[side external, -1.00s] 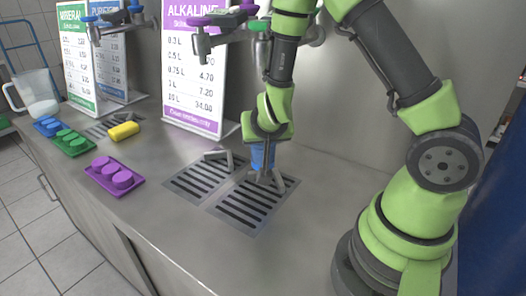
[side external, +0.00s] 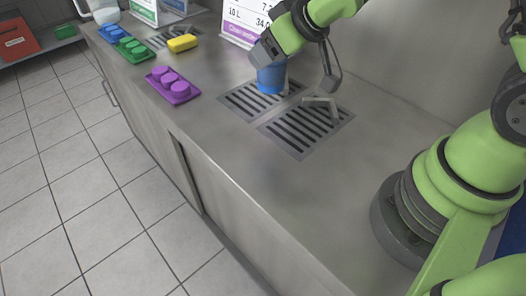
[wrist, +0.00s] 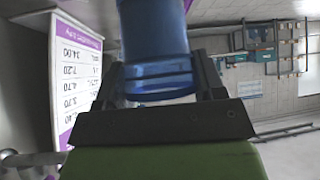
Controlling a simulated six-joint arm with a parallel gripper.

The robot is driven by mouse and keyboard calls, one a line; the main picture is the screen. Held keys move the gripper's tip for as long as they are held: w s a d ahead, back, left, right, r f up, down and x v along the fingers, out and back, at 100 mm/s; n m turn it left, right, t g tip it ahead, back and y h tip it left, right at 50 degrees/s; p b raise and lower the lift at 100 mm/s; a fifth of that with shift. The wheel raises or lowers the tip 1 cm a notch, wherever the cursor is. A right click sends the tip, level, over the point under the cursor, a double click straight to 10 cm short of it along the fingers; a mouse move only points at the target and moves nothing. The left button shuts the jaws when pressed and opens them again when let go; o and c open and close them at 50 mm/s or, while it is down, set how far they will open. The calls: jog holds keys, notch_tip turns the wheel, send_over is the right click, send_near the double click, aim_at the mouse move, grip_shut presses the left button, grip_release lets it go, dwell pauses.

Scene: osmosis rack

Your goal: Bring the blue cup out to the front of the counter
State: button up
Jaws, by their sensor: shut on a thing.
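The blue cup (side external: 270,78) is in my gripper (side external: 268,55), over the left drain grate (side external: 243,102) in the side view. I cannot tell whether its base touches the grate. In the wrist view the translucent blue cup (wrist: 155,50) sits between the two fingers of my gripper (wrist: 160,85), which are shut on it. The metal counter (side external: 235,160) runs along the wall, and its front part is bare.
A second grate with a metal bracket (side external: 320,103) lies to the right. A purple button block (side external: 172,86), a green block (side external: 131,50), a blue block (side external: 112,33) and a yellow sponge (side external: 182,43) lie to the left. A price sign (side external: 243,25) stands behind.

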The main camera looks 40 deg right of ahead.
jog(key=s+a+f+n+g+y, duration=0.2)
jog(key=s+a+n+y, duration=0.3)
jog(key=a+n, duration=0.2)
jog(key=shift+w+d+f, duration=0.1)
jog(key=shift+f, duration=2.2)
jog(key=shift+w+d+f, duration=0.1)
jog(key=shift+f, duration=2.15)
jog(key=shift+f, duration=0.1)
jog(key=o, duration=1)
